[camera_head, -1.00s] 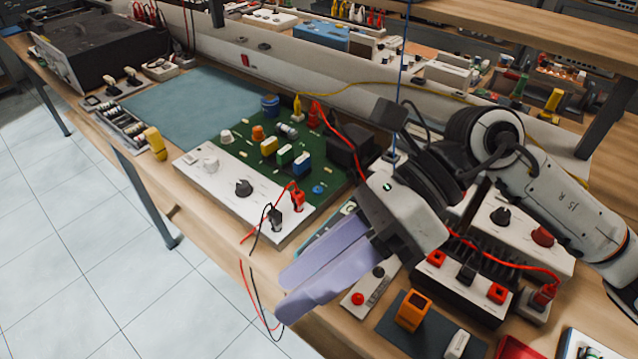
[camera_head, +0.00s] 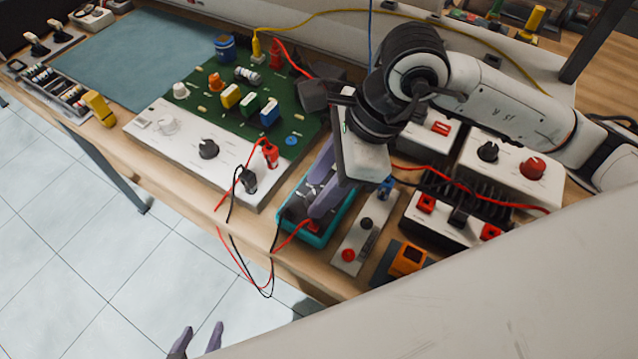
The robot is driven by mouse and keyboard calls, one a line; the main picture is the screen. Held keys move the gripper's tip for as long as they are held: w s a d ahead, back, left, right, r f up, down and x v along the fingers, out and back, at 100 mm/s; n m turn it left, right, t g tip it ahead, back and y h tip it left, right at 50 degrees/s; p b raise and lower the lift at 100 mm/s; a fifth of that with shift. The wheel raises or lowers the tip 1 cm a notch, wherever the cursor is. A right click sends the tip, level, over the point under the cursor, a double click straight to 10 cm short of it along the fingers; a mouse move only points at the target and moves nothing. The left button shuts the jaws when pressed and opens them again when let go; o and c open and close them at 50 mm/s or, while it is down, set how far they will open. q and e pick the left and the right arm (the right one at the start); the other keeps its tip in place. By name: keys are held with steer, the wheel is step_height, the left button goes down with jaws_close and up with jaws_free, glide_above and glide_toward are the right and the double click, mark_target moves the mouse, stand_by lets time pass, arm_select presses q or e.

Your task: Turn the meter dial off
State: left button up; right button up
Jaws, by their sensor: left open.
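The meter is a dark-faced unit in a teal case (camera_head: 322,238), lying on the bench at the middle of the head view. Red and black leads run near its front end. My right gripper (camera_head: 311,194) points down over the meter, with its two purple fingers apart over the face. The fingers hide the dial, so I cannot tell whether they touch it or how it is set. My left gripper (camera_head: 197,342) is open and empty at the bottom edge, in front of the bench over the floor.
Left of the meter is a green circuit board with a white panel (camera_head: 150,127). Right of it are a grey strip with a red button (camera_head: 348,255), an orange-topped device (camera_head: 407,260) and a black finned block (camera_head: 455,215). Loose leads hang over the bench's front edge.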

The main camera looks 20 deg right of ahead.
steer(key=shift+a+f, duration=0.15)
steer(key=shift+f, duration=0.2)
arm_select(q)
steer(key=shift+w, duration=0.1)
arm_select(e)
jaws_close()
arm_select(q)
steer(key=shift+w, duration=0.2)
